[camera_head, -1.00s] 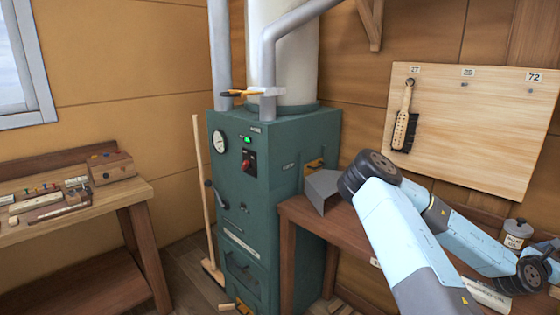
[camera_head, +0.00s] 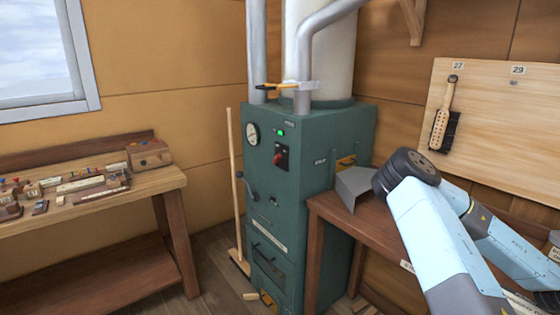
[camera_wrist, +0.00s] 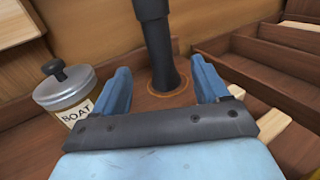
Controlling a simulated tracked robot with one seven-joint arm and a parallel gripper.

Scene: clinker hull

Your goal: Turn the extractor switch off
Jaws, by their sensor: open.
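A green cabinet (camera_head: 330,145) with pipes on top stands in the corner in the head view. On its front are a round gauge (camera_head: 252,134), a lit green lamp (camera_head: 281,132) and a red-handled switch (camera_head: 280,156) on a dark plate. The labels are too small to read, so I cannot tell which control is the extractor switch. My arm is at the right of the head view, well apart from the switch. My gripper (camera_wrist: 165,88) shows in the wrist view, its blue fingers apart. A dark upright post (camera_wrist: 160,45) stands beyond and between the fingertips; I cannot tell whether they touch it.
A bench (camera_head: 150,185) with small blocks stands at the left under the window. A broom (camera_head: 235,190) leans beside the cabinet. A wooden table (camera_head: 370,222) is at its right. A brush (camera_head: 442,125) hangs on a numbered board. A lidded BOAT tin (camera_wrist: 65,95) sits left of my gripper.

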